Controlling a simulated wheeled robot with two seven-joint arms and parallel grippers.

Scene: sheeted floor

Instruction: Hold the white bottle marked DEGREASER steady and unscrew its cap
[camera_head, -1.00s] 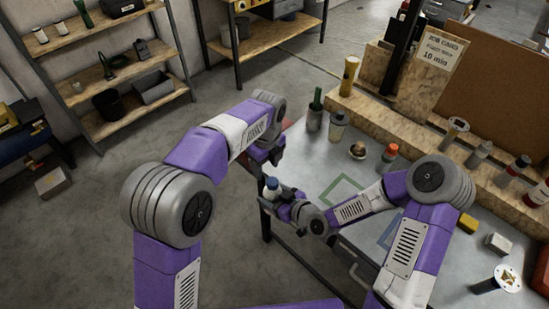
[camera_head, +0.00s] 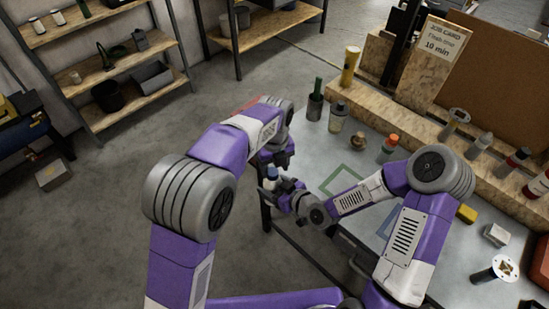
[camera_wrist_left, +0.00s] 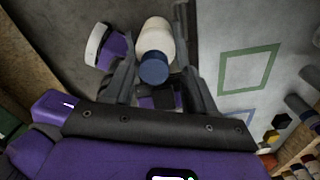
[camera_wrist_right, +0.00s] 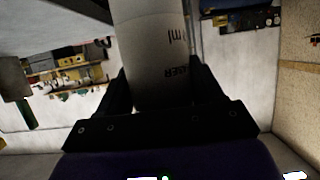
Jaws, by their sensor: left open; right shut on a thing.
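The white bottle (camera_wrist_right: 155,55) is in my right gripper (camera_head: 281,198), whose fingers close on both its sides; part of its dark lettering shows in the right wrist view. Its blue cap (camera_wrist_left: 154,68) is on the bottle and shows in the left wrist view, with the pale body (camera_wrist_left: 158,35) beyond it. In the head view the cap (camera_head: 271,171) is small, beside the table's left edge. My left gripper (camera_head: 276,155) is open just above the bottle. In the left wrist view its fingers stand on either side of the cap; I cannot tell if they touch it.
The grey table (camera_head: 320,160) has a green square outline (camera_head: 342,180) and a blue one. A dark cup (camera_head: 315,105), a bottle (camera_head: 338,115) and an orange-capped bottle (camera_head: 387,149) stand at its back. A yellow block (camera_head: 466,213) lies right.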

